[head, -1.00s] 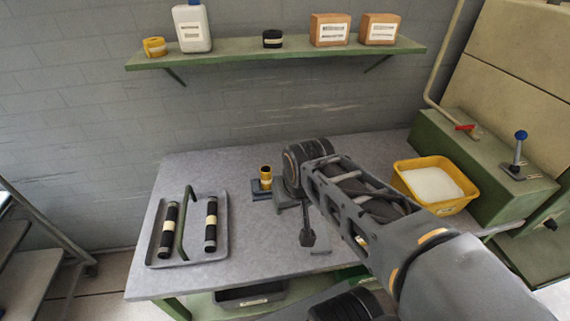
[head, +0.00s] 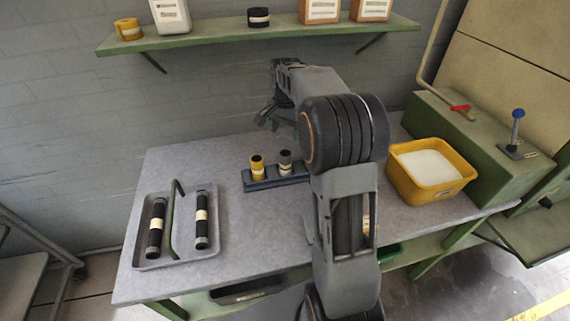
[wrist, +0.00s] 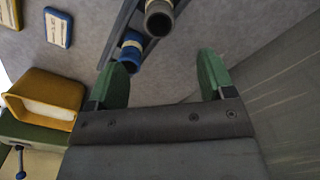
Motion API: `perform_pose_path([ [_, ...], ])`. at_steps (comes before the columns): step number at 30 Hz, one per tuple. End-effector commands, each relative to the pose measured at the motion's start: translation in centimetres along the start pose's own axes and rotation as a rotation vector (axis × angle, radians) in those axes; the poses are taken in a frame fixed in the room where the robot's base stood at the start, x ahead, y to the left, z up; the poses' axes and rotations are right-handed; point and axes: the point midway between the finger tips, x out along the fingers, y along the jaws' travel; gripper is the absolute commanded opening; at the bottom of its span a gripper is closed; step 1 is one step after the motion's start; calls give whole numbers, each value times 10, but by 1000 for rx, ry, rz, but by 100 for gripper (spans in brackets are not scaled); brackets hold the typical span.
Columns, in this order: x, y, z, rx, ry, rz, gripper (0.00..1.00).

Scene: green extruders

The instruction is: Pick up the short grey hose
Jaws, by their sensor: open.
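The short grey hose (head: 285,162) stands upright in a dark rack (head: 262,182), to the right of a short yellow hose (head: 257,167). In the wrist view the grey hose (wrist: 158,22) shows its open end and a pale band, near the top edge, with a blue hose (wrist: 130,54) beside it. My gripper (head: 267,115) is raised above and behind the rack in the head view. In the wrist view my gripper's green fingers (wrist: 165,72) are wide apart with nothing between them; the grey hose is beyond the fingertips. My arm hides the rack's right end in the head view.
A grey tray (head: 150,262) with two long black hoses and a green handle lies at the left. A yellow bin (head: 430,190) with white contents stands at the right. A green shelf (head: 270,37) runs along the wall above. Flat labelled cards (wrist: 58,28) show in the wrist view.

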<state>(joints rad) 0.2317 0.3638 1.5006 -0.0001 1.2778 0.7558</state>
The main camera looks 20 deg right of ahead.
Motion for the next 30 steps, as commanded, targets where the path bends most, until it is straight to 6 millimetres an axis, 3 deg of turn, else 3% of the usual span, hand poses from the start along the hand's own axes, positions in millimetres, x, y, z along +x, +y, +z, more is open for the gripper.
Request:
perform_pose_path([
  [3, 23, 1, 0, 0, -4, 3, 76],
  [9, 50, 1, 0, -1, -2, 2, 76],
  [17, 65, 1, 1, -2, -1, 1, 76],
  [25, 100, 1, 3, -2, -2, 1, 76],
  [30, 111, 0, 2, -2, 0, 0, 76],
])
